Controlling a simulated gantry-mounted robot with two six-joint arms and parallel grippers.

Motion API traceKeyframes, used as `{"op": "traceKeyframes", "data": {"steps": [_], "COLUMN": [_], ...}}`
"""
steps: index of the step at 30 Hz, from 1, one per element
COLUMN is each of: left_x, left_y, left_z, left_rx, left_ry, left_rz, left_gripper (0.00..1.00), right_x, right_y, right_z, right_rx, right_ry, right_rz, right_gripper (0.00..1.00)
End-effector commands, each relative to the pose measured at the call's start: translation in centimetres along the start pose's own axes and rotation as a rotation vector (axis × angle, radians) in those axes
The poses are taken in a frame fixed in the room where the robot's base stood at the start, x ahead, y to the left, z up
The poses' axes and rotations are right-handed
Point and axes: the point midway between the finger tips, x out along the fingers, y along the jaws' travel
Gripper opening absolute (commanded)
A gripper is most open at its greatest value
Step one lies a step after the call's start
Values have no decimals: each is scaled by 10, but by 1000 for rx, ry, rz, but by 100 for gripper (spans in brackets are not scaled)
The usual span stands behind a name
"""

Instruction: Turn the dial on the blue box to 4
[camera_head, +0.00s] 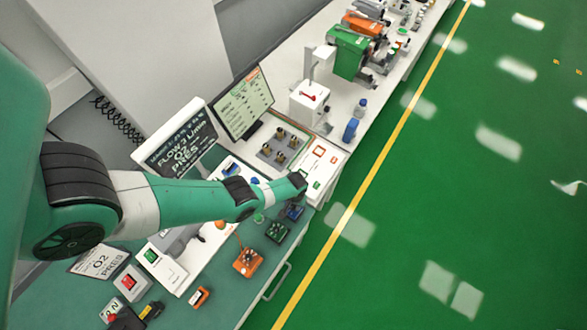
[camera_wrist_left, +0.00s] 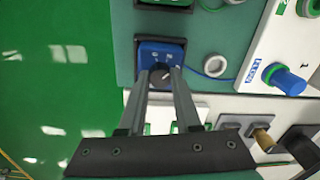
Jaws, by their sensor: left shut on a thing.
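The blue box (camera_head: 294,212) sits near the front edge of the green worktop, partly hidden by my left arm. It also shows in the left wrist view (camera_wrist_left: 162,48), in a dark frame. My left gripper (camera_head: 299,186) comes down over the box. In the left wrist view my left gripper (camera_wrist_left: 164,78) has its fingertips closed on the small dark dial (camera_wrist_left: 161,72) of the blue box. The fingers cover most of the dial, and I cannot read its setting. My right gripper is in neither view.
A green box (camera_head: 276,231) and an orange box (camera_head: 247,262) stand near the blue box. A white panel with a blue knob (camera_wrist_left: 287,79) is close beside it. A white box (camera_head: 321,168) and a monitor (camera_head: 242,102) stand farther back. The green floor (camera_head: 450,220) is clear.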

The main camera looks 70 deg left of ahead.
Motion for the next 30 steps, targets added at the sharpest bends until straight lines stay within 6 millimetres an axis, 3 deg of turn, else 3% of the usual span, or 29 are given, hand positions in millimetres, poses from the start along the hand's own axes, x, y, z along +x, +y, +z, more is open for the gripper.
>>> {"op": "traceKeyframes", "data": {"steps": [15,30], "left_x": [0,0], "left_y": [0,0], "left_z": [1,1], "left_rx": [338,391], "left_ry": [11,13], "left_rz": [-1,-1], "left_gripper": [0,0], "right_x": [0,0], "right_y": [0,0], "right_z": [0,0], "right_rx": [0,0], "right_ry": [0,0], "right_rz": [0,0], "right_gripper": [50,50]}}
